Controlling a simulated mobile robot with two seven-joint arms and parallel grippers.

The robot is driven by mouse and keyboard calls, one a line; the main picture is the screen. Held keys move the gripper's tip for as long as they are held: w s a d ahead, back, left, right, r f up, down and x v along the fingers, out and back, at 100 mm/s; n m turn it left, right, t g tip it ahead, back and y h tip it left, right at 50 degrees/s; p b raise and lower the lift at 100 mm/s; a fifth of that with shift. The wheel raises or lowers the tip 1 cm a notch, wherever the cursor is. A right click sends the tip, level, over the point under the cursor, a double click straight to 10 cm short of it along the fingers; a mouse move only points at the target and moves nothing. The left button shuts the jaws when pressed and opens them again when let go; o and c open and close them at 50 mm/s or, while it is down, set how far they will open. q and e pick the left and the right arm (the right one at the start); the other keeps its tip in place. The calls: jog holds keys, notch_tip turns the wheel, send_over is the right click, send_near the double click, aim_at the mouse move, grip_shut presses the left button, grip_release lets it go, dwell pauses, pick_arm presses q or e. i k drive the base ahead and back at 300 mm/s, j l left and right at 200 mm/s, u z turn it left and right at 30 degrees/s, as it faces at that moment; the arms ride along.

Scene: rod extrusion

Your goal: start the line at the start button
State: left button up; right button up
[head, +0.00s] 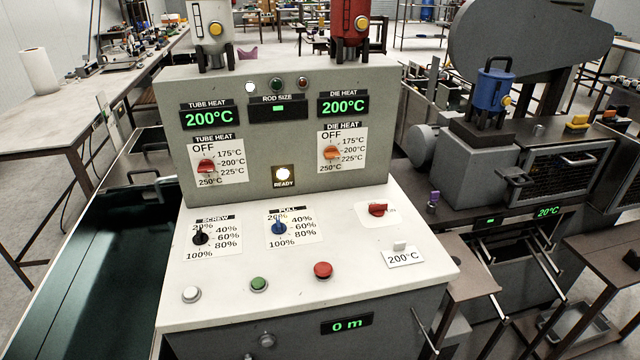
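The control console (210,310) stands in the middle of the head view. On its sloped top are a white button (191,294), a green button (259,284) and a red button (323,270) in a row; no label shows which is the start button. The upright panel has a tube heat display (210,117) and a die heat display (343,105), both reading 200°C. The lamp marked READY (283,175) is lit white. The length display (347,324) on the front reads 0 m. Neither of my grippers is in view.
A black screw knob (200,237), a blue pull knob (279,227) and a red switch (377,209) sit behind the buttons. A 200°C card (404,257) stands at right. Machinery with a blue hopper (492,90) is at right; a dark green trough (80,275) is at left.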

aim_at(258, 283)
jog(key=k+j, duration=0.7)
jog(key=k, duration=0.15)
